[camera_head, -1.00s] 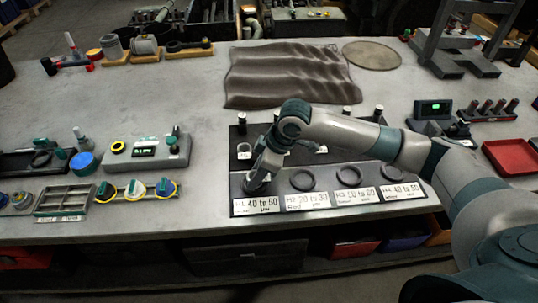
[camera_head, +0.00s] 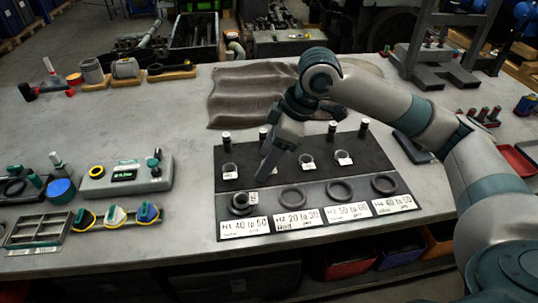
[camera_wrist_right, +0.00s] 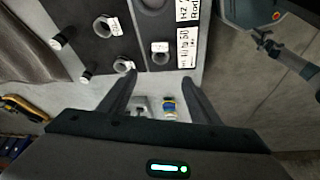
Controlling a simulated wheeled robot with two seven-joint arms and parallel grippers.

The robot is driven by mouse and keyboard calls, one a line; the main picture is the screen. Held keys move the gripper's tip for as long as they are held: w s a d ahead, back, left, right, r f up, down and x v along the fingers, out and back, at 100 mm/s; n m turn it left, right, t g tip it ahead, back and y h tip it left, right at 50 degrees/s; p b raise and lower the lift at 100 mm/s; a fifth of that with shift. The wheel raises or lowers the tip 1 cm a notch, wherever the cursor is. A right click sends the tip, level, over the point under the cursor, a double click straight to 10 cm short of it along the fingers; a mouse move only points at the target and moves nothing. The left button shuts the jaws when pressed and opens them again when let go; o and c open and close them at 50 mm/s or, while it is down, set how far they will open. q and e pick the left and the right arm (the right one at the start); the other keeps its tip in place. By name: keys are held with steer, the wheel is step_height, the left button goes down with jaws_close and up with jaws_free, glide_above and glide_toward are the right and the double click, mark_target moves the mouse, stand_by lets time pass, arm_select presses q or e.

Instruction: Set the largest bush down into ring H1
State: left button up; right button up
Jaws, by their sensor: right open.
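Ring H1 (camera_head: 234,211) is at the left end of the front row on the dark board. A dark bush (camera_head: 240,200) with a white tag sits at ring H1, apparently inside it; its exact seating is too small to tell. The bush also shows in the right wrist view (camera_wrist_right: 160,58), beside the H1 label. My right gripper (camera_head: 265,177) is above and just behind the bush, apart from it. Its two fingers (camera_wrist_right: 160,80) are spread with nothing between them. My left gripper is out of view.
Rings H2 (camera_head: 293,197), H3 (camera_head: 339,191) and H4 (camera_head: 384,185) lie empty to the right. Tagged bushes (camera_head: 229,170) (camera_head: 306,160) (camera_head: 343,157) stand in the back row, before upright posts (camera_head: 227,137). A grey gauge box (camera_head: 125,177) stands left of the board.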

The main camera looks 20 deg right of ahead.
steer(key=shift+v, duration=0.8)
steer(key=shift+s+a+f, duration=0.1)
stand_by(0.5)
